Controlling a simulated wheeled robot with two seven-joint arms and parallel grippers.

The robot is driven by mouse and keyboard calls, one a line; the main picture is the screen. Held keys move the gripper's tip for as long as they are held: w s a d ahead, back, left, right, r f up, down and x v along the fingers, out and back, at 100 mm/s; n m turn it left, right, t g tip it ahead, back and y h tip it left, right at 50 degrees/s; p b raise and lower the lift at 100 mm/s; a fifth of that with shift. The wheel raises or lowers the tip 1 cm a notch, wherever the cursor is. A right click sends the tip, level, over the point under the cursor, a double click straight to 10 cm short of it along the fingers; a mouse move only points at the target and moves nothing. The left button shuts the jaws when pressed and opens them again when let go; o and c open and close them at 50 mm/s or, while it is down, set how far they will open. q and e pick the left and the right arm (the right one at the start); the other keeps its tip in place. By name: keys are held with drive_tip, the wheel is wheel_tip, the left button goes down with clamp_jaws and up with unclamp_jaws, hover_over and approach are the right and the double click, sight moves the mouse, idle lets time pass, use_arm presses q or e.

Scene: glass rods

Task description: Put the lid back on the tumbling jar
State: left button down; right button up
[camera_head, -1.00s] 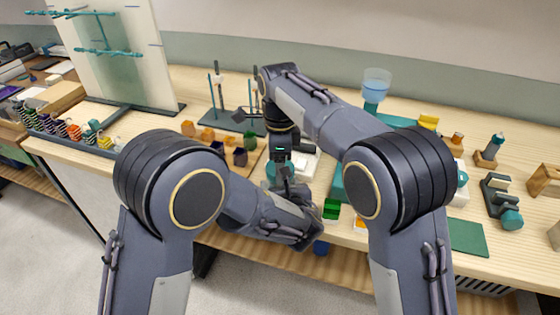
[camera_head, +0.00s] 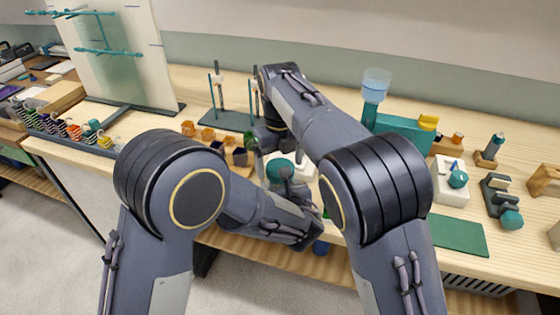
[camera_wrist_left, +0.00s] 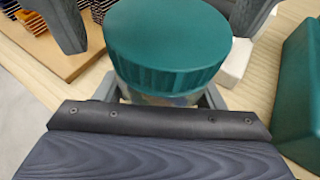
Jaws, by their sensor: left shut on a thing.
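The teal lid (camera_wrist_left: 168,40) sits level on top of the tumbling jar (camera_wrist_left: 165,98) in the left wrist view. A strip of the clear jar with coloured contents shows below its rim. The lid also shows in the head view (camera_head: 280,168). My left gripper (camera_head: 285,182) is shut on the jar, with a finger on each side below the lid. My right gripper (camera_head: 279,151) is above and behind the lid, partly hidden by its arm. In the left wrist view its dark fingers stand wide apart, beyond the lid, with nothing visible between them.
A teal block-like apparatus (camera_head: 405,128) with a clear blue cup stands to the right. A green mat (camera_head: 457,235) lies at the front right.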

drive_tip(key=shift+r, duration=2.2)
drive_tip(key=shift+c, duration=0.3)
